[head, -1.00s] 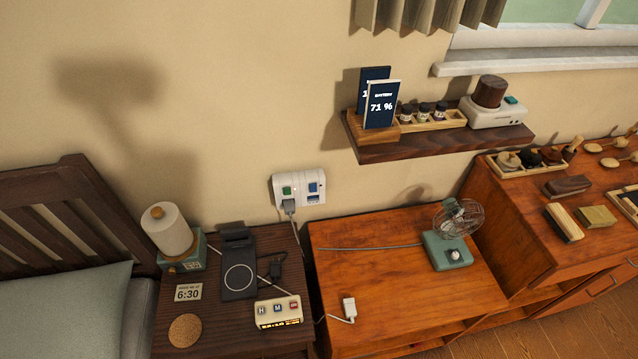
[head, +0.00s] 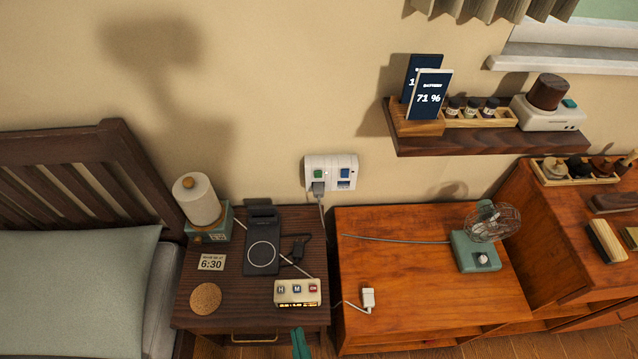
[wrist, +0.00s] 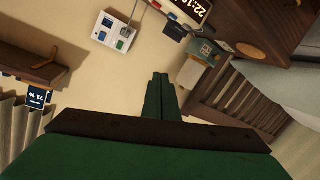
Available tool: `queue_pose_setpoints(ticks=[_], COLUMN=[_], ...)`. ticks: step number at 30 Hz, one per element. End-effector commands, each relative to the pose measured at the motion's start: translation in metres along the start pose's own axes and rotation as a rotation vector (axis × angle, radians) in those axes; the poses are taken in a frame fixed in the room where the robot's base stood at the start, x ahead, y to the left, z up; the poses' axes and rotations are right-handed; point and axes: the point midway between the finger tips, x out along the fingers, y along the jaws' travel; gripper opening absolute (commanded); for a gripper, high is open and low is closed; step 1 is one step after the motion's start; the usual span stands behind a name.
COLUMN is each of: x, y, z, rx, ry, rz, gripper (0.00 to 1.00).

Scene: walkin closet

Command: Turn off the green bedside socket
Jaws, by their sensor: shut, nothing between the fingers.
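The white double wall socket (head: 331,160) is on the wall above the gap between the nightstand and the orange-brown cabinet. Its left half has a green switch (head: 318,174) with a grey plug (head: 318,188) in the outlet below it. Its right half has a blue switch (head: 345,173). In the wrist view, which is turned upside down, the socket (wrist: 111,33) is at the upper left, with the green switch (wrist: 120,45) on its bed side. My green gripper (head: 300,343) shows at the bottom edge of the head view, well below the socket. Its fingers (wrist: 160,82) are together and empty, touching nothing.
A fan (head: 478,245) stands on the cabinet (head: 420,300). A wall shelf (head: 490,137) juts out right of the socket. The wall around the socket is clear.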

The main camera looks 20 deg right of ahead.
Motion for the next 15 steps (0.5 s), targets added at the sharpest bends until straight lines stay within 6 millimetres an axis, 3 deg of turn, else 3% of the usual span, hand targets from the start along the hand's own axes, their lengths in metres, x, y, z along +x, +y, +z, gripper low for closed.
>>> queue_pose_setpoints(ticks=[1, 8, 15], x=[0.019, 0.097, 0.181], y=[0.004, 0.027, 0.070], z=[0.003, 0.014, 0.012], rx=[-0.072, -0.438, -0.812], ry=[0.018, 0.049, 0.036], rz=[0.022, 0.122, 0.246], gripper=[0.00, 0.00, 0.00])
